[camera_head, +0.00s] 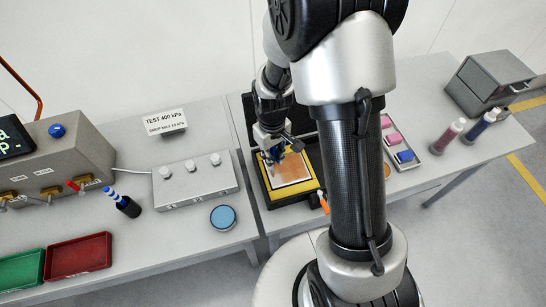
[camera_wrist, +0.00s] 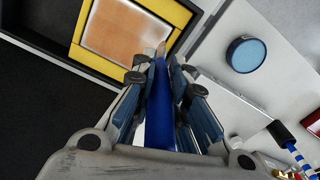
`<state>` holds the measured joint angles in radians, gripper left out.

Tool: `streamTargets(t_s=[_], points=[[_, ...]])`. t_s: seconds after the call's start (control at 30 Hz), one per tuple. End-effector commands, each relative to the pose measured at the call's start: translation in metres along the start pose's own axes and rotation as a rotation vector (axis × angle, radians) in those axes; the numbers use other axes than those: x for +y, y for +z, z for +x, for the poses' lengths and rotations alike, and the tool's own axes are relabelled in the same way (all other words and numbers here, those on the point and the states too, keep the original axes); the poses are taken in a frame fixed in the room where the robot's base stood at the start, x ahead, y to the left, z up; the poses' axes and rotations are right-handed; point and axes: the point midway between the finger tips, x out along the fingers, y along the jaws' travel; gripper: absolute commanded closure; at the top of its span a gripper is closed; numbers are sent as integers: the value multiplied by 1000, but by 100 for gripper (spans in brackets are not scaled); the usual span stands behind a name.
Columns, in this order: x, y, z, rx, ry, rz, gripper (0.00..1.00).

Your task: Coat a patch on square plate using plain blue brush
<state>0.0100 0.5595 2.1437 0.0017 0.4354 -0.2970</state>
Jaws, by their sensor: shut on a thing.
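The square plate (camera_head: 293,172) has an orange-brown face with a pale edge and sits in a yellow surround inside a black open case. It also shows at the top of the wrist view (camera_wrist: 122,32). My gripper (camera_head: 270,145) is over the plate's upper left part. In the wrist view, my gripper (camera_wrist: 163,80) is shut on the plain blue brush (camera_wrist: 160,115). The brush's tan tip is by the plate's edge; I cannot tell whether it touches. My arm hides part of the case in the head view.
A round blue-topped tin (camera_head: 223,217) and a grey box with several knobs (camera_head: 195,181) stand left of the case. A blue-and-white striped brush (camera_head: 122,201) stands further left. Red (camera_head: 78,257) and green trays lie at the front left. A tray of pink and blue blocks (camera_head: 404,156) is right.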

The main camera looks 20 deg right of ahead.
Motion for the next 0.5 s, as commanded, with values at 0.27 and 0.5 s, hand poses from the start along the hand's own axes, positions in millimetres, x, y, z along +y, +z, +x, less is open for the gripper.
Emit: streamTargets(t_s=[0.27, 0.5], points=[[-1, -5, -28, 1, 0, 1, 100], [-1, -7, -38, -1, 0, 1, 100]])
